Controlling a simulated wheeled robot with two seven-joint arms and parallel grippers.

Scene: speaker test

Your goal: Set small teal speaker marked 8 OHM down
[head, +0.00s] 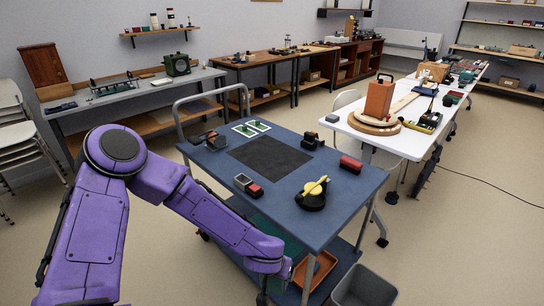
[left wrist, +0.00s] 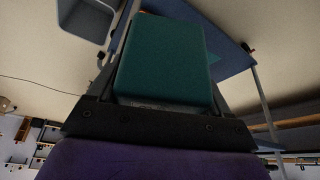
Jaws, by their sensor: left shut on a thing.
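A teal box-shaped thing (left wrist: 162,62), which fits the small speaker, fills the middle of the left wrist view. No 8 OHM marking can be read on the face I see. My left gripper (left wrist: 160,75) is shut on it, with dark finger parts along its sides. In the head view my purple left arm reaches down past the front edge of the blue cart; its gripper is low at the bottom edge, and the speaker cannot be made out clearly there. My right gripper is not in view.
The blue cart top (head: 312,214) carries a dark square mat (head: 270,156), a yellow-and-black tool (head: 314,193), red blocks and two green-and-white cards. An orange tray (head: 316,270) is on the shelf below. A grey bin (head: 364,288) stands at right. A cluttered white table (head: 360,129) is behind.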

